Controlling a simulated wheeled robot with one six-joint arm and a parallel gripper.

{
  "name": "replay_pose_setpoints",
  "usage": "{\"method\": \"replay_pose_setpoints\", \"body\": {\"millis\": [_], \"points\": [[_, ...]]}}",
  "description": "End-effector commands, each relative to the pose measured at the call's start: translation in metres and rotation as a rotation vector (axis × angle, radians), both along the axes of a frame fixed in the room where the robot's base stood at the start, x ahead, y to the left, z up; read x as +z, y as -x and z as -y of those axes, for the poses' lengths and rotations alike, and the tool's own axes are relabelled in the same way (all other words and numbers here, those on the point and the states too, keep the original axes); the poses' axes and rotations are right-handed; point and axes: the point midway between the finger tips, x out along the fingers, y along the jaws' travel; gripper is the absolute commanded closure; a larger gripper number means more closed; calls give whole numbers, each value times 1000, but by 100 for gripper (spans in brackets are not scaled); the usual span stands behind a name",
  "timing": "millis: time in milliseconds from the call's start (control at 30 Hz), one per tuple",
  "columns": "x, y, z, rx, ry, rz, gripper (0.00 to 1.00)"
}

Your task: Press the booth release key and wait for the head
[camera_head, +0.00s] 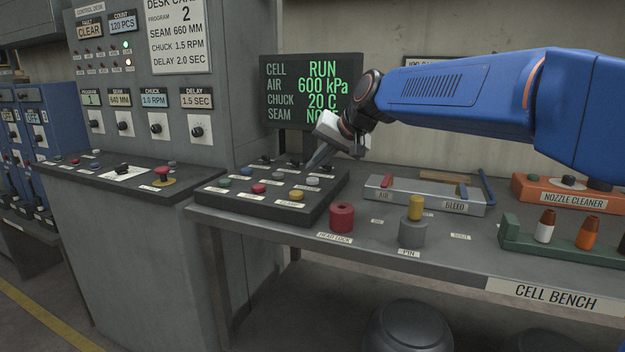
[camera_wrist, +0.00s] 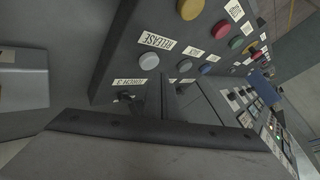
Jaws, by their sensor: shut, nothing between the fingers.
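The key panel (camera_head: 262,208) is a dark sloped box on the left end of the bench. A pale grey round key (camera_head: 312,181) sits at its right; in the wrist view this key (camera_wrist: 149,61) has the RELEASE label beside it. My gripper (camera_head: 309,169) points down at the panel with its fingers shut and empty. In the head view its tips are just behind and above the grey key; I cannot tell whether they touch. The fingers also show in the wrist view (camera_wrist: 168,80), beside the key. The status screen (camera_head: 310,88) reads RUN; my gripper partly hides its SEAM line.
Yellow (camera_head: 297,194), red (camera_head: 259,188) and green (camera_head: 225,183) keys sit close by on the panel. A red HEAD LOCK knob (camera_head: 341,217) and a yellow-topped PIN (camera_head: 414,212) stand to the right. The grey control desk (camera_head: 110,182) adjoins on the left.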

Motion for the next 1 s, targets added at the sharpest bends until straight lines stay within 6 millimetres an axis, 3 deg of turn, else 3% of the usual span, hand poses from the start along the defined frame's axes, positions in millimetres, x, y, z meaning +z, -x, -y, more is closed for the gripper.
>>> {"method": "replay_pose_setpoints", "body": {"millis": [600, 1000], "points": [[46, 0, 0, 1, -1, 2, 100], [49, 0, 0, 0, 0, 0, 100]]}}
